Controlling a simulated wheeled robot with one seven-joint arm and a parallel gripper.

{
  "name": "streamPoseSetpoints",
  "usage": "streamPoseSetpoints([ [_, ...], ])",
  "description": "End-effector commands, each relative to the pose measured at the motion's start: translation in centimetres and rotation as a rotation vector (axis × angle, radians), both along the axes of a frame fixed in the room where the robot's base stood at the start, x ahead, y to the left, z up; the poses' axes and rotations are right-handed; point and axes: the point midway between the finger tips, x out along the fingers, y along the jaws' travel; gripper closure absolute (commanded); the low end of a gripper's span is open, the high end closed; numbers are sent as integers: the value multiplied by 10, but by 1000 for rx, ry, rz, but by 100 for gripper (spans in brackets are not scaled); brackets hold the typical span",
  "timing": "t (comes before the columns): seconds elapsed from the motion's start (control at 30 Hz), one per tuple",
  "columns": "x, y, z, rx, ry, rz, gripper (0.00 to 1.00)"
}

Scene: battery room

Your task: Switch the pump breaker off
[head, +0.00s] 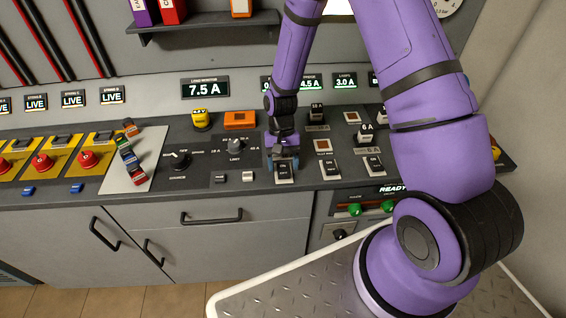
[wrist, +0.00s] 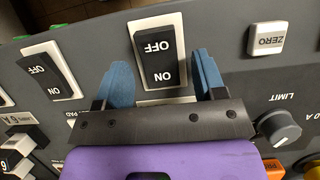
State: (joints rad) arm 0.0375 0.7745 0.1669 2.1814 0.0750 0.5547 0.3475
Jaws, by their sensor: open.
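A black rocker switch marked ON and OFF in a white frame shows in the wrist view (wrist: 160,58) and, partly covered, in the head view (head: 283,174). It is the leftmost of a row of similar breakers. Its name label is hidden, so I cannot tell whether it is the pump breaker. Which half is pressed in is unclear. My gripper (head: 283,162) is open above it. In the wrist view, its blue fingertips (wrist: 165,76) stand on either side of the rocker, with nothing held between them.
More rockers stand to the right (head: 329,168), (head: 374,165); one neighbour shows in the wrist view (wrist: 48,75). A grey LIMIT knob (wrist: 279,128) and a white ZERO button (wrist: 269,38) are close by. An orange box (head: 240,120) lies behind on the panel.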

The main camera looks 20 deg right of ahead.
Motion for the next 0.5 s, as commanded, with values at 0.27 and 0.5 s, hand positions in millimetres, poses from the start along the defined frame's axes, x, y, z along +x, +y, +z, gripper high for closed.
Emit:
streamPoseSetpoints([
  [0.27, 0, 0, -1, 0, 0, 1, 38],
  [0.5, 0, 0, -1, 0, 0, 1, 86],
])
